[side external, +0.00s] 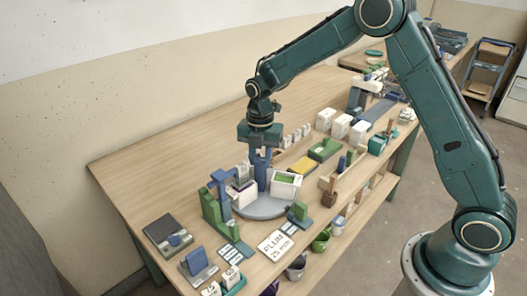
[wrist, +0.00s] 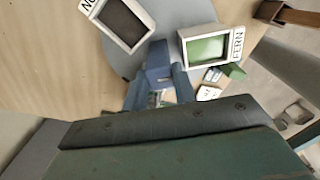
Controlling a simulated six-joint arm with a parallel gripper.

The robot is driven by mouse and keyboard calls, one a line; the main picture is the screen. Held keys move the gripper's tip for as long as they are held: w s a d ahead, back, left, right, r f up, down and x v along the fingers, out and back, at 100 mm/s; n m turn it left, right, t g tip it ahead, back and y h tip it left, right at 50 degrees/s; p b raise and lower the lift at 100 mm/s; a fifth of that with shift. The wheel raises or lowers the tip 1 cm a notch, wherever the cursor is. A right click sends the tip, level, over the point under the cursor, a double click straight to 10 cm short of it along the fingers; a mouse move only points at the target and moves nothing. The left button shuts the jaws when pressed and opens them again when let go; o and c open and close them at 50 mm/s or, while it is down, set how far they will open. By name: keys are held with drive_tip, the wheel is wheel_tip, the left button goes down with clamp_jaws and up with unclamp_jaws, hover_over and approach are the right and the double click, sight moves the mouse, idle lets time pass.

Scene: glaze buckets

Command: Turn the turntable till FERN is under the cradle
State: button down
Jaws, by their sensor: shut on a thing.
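The grey round turntable (side external: 262,209) is on the wooden table with white buckets standing on it. My gripper (side external: 261,172) points down over its middle, shut on a blue upright handle (wrist: 159,72) between the fingers. The FERN bucket (wrist: 207,49), green inside, stands right of the handle in the wrist view. A bucket with green contents (side external: 286,184) sits on the turntable's right side in the side view. A dark-filled bucket (wrist: 122,22) has a label only partly in view. The green and blue stand (side external: 211,205), apparently the cradle, is at the turntable's left, beside a white bucket.
A PLUM 25 mm card (side external: 275,244) lies in front of the turntable. A small green and blue block (side external: 299,214) stands close to its right front edge. Several white containers (side external: 340,126) stand farther back. The table's back left is clear.

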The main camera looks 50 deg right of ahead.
drive_tip(key=m, duration=0.3)
drive_tip(key=shift+m, duration=0.3)
drive_tip(key=m, duration=0.3)
drive_tip(key=shift+m, duration=0.7)
drive_tip(key=m, duration=0.6)
drive_tip(key=shift+m, duration=0.8)
